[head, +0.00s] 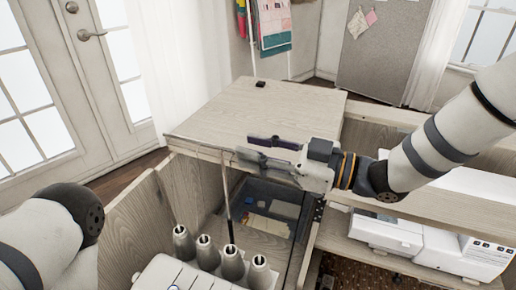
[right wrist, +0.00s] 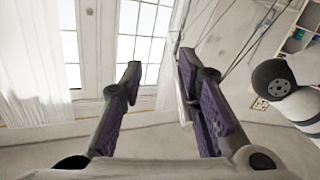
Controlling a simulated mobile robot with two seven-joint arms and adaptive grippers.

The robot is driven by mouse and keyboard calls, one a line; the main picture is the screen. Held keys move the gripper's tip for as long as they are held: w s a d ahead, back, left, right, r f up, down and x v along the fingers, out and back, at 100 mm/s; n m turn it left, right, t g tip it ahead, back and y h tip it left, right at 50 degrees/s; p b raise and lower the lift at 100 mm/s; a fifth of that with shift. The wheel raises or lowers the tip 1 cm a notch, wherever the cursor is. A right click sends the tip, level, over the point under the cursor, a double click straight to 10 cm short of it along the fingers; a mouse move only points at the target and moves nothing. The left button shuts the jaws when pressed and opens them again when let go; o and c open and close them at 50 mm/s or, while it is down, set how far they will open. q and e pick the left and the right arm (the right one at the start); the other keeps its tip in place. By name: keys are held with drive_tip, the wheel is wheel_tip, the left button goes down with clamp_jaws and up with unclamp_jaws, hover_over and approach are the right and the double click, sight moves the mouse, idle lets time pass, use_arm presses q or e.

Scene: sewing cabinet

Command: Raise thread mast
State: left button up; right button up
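The thread mast (head: 228,205) shows in the head view as a thin dark upright rod behind a row of grey thread cones (head: 207,252). Its top is near a narrow pale bar in front of the wooden top; I cannot tell whether that bar belongs to the mast. My right gripper (head: 246,148) is just above and right of the rod's top in the picture. Its fingers are apart in the right wrist view (right wrist: 160,62), with nothing between them. A thin pale strip shows beside the right finger there; contact is unclear. My left arm enters at lower left; its gripper is outside the frame.
A raised wooden top (head: 255,112) with a small dark object (head: 261,84) lies behind the gripper. A white machine (head: 168,275) stands by the cones. A dark-framed bin (head: 272,205) sits inside the cabinet. White machines (head: 425,240) occupy a shelf at right.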

drive_tip(key=v, duration=1.2)
